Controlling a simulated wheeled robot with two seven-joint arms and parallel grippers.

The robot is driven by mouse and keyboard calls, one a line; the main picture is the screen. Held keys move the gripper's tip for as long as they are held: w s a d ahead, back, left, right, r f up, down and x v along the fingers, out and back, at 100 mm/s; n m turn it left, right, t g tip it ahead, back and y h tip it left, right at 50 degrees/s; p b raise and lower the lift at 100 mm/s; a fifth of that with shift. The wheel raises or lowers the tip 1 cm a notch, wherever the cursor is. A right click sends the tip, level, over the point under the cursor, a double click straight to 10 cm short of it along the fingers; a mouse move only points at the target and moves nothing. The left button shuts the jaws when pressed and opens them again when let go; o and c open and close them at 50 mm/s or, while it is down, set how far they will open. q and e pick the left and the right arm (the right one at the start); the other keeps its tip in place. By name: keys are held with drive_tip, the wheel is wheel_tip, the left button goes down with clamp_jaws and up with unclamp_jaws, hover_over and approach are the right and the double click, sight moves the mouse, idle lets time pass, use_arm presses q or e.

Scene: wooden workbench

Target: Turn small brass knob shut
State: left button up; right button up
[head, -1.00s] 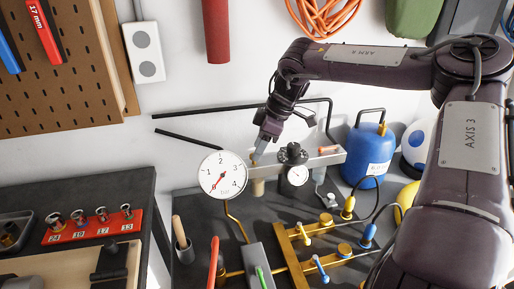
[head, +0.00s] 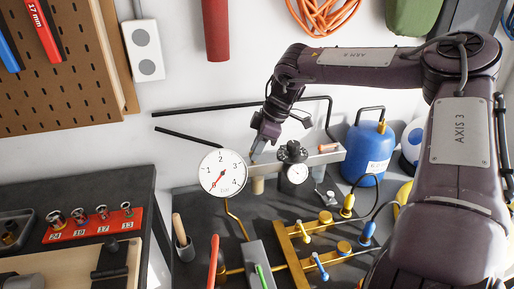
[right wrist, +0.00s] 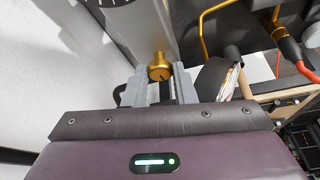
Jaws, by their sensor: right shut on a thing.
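The small brass knob (right wrist: 160,69) sits at the end of a grey metal bar and shows between my two fingers in the right wrist view. My right gripper (head: 256,152) is shut on the knob at the left part of the bar (head: 327,158). In the head view the fingers mostly hide the knob. The round white gauge (head: 231,163) stands just left of the gripper, its red needle pointing to the lower left. My left gripper is not in view.
A black regulator (head: 292,153) with a small dial stands on the bar, right of the gripper. A blue gas bottle (head: 367,147) is farther right. Brass pipes with small valves (head: 296,262) lie in front. A red socket rail (head: 92,226) lies at the left.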

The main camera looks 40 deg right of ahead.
drive_tip(key=n+g, duration=0.1)
drive_tip(key=n, duration=0.3)
drive_tip(key=shift+w+d+y, duration=0.1)
drive_tip(key=shift+w+y, duration=0.05)
drive_tip(key=shift+y, duration=0.15)
drive_tip(key=o, duration=1)
drive_tip(key=v, duration=0.8)
drive_tip(key=shift+w, duration=0.1)
